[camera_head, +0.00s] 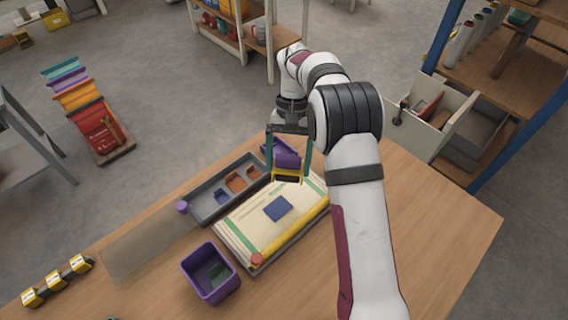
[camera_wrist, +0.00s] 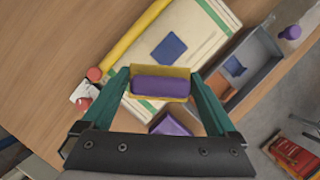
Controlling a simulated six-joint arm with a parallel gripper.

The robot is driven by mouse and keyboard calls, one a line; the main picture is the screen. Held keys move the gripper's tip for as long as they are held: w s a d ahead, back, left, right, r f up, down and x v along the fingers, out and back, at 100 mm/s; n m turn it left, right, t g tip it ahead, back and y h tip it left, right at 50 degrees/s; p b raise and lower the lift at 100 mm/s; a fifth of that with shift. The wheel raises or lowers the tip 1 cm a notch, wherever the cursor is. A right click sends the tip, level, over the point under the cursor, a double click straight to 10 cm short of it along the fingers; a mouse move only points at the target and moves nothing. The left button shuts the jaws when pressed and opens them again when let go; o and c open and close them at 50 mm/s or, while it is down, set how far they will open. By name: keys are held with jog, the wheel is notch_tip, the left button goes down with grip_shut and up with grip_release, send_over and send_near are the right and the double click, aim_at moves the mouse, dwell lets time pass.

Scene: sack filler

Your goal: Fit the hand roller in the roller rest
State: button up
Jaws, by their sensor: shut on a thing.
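My gripper (camera_head: 287,180) is above the far end of a cream board. In the wrist view its teal fingers (camera_wrist: 159,79) are shut on a yellow piece with a purple cylinder along it, which looks like the hand roller (camera_wrist: 160,86). The hand roller also shows in the head view as a yellow block (camera_head: 288,178) between the fingertips. A purple open holder (camera_head: 282,153), perhaps the roller rest, stands just beyond the gripper; it shows partly behind the gripper in the wrist view (camera_wrist: 170,126). The hand roller is apart from it.
The cream board (camera_head: 242,226) carries a blue square (camera_head: 278,208) and a yellow bar (camera_head: 296,232) along one edge. A grey tray (camera_head: 207,210) with small blue and orange pieces lies beside it. A purple bin (camera_head: 209,272) stands nearer. The table's right side is clear.

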jog(key=w+n+t+h, duration=0.2)
jog(key=w+n+h, duration=0.3)
jog(key=n, duration=0.7)
jog(key=n+t+y, duration=0.1)
jog(key=n+t, duration=0.5)
jog(key=n, duration=1)
send_near(278, 138)
jog(key=s+d+r, duration=0.1)
jog(key=d+r, duration=0.2)
jog(key=shift+s+d+f, duration=0.1)
jog(key=shift+f, duration=1)
jog(key=shift+s+d+f, duration=0.1)
jog(key=shift+f, duration=1.05)
jog(key=shift+f, duration=0.15)
jog(key=shift+f, duration=1.35)
